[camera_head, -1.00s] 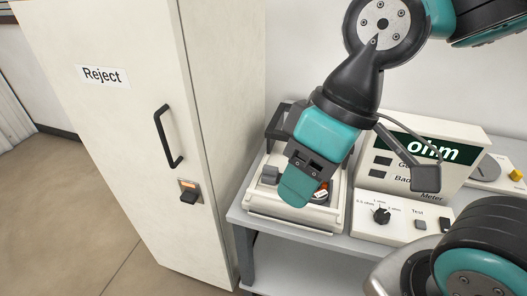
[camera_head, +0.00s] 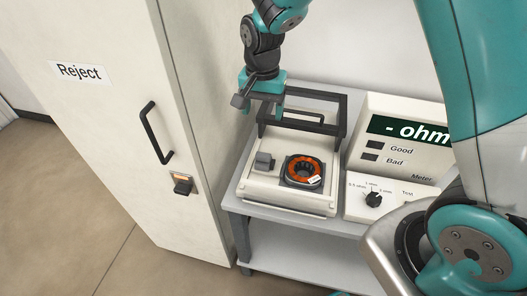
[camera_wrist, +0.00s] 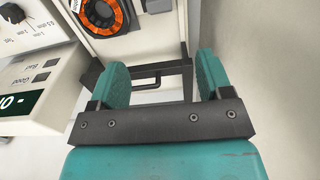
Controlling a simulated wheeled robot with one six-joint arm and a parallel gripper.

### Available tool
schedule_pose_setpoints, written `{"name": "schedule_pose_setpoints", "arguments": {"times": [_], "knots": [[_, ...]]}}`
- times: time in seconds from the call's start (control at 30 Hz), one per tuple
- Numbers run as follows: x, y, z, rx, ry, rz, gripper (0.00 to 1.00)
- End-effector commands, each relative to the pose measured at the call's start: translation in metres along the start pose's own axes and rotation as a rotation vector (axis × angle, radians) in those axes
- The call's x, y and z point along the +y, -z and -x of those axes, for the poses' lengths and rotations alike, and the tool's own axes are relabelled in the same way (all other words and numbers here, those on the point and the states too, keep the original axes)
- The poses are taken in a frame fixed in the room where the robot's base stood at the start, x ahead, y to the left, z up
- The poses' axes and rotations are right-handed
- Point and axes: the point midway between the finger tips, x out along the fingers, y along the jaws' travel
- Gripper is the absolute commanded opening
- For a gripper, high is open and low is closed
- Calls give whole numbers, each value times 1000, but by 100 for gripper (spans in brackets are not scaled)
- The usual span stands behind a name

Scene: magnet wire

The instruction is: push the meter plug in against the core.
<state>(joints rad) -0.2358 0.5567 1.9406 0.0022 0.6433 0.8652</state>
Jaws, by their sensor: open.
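The core (camera_head: 303,171) is an orange ring in a dark seat on the cream fixture (camera_head: 285,203). The meter plug (camera_head: 264,161) is a small grey block on the fixture to the left of the core, with a narrow gap between them. In the wrist view the core (camera_wrist: 101,14) is at the top, and the plug (camera_wrist: 157,5) is cut by the top edge. My gripper (camera_head: 258,93) is above the back left of the fixture, away from plug and core. Its two teal fingers (camera_wrist: 165,78) are apart with nothing held between them.
A black frame (camera_head: 343,118) stands at the fixture's back, close to my gripper. The ohm meter (camera_head: 400,155) stands to the right, with a dash on its display and a dial in front. The tall Reject cabinet (camera_head: 100,110) with its black handle is on the left.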

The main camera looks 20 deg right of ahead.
Motion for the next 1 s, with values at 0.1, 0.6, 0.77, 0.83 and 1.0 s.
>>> {"name": "schedule_pose_setpoints", "arguments": {"times": [0.1,0.6,0.77,0.83,1.0], "knots": [[2,0,-23,-5,-5,0,72],[3,-1,-132,-4,-3,2,72],[2,-1,-152,-3,-1,2,72],[2,0,-157,-2,0,2,72],[2,0,-161,-2,1,2,72]]}}
